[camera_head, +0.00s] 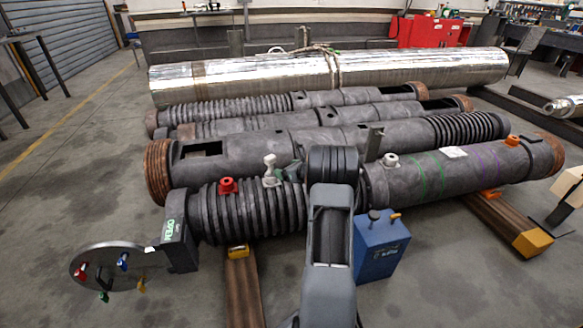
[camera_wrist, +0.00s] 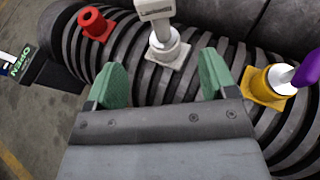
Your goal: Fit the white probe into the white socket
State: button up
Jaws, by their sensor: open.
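The white probe (camera_head: 269,161) stands upright on the ribbed left barrel. In the wrist view, its blocky head (camera_wrist: 155,9) is above a round collar on a square white base plate (camera_wrist: 167,60). A white socket-like fitting (camera_head: 390,159) sits on top of the smooth right barrel. My gripper (camera_wrist: 160,68) has green fingers spread apart with nothing between them. The probe's base lies just beyond the fingertips, roughly centred between them. In the head view the green fingers (camera_head: 291,170) show just right of the probe, partly hidden by my arm.
A red fitting (camera_wrist: 94,22) is left of the probe; a yellow fitting (camera_wrist: 262,85) with a purple-tipped part is right of the fingers. A blue box (camera_head: 381,250) stands by my arm. A round plate (camera_head: 112,270) with coloured handles is at left.

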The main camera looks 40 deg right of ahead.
jog(key=shift+v, duration=1.35)
jog(key=shift+r+p, duration=0.1)
jog(key=shift+p, duration=0.2)
jog(key=s+a+r+n+g+y+p, duration=0.2)
jog(key=s+a+r+n+g+p, duration=0.2)
jog(key=a+r+n+p, duration=0.85)
jog(key=s+a+r+n+g+y+p, duration=0.35)
jog(key=a+r+n+p, duration=0.4)
jog(key=a+r, duration=0.95)
jog(key=s+a+r+n+g+h+p, duration=0.1)
jog(key=s+a+r+n+h+p, duration=0.1)
jog(key=s+r+n+p, duration=0.5)
jog(key=s+a+r+n+g+h+p, duration=0.1)
jog(key=s+a+r+n+h+p, duration=0.2)
jog(key=s+r+n+p, duration=0.4)
jog(key=s+r+h+p, duration=0.1)
jog(key=s+r, duration=0.2)
jog(key=shift+r+p, duration=0.35)
jog(key=shift+r, duration=0.05)
jog(key=shift+s+r+n+g+h, duration=0.25)
jog(key=shift+s+n+h, duration=0.15)
jog(key=shift+n, duration=0.3)
jog(key=shift+c, duration=0.2)
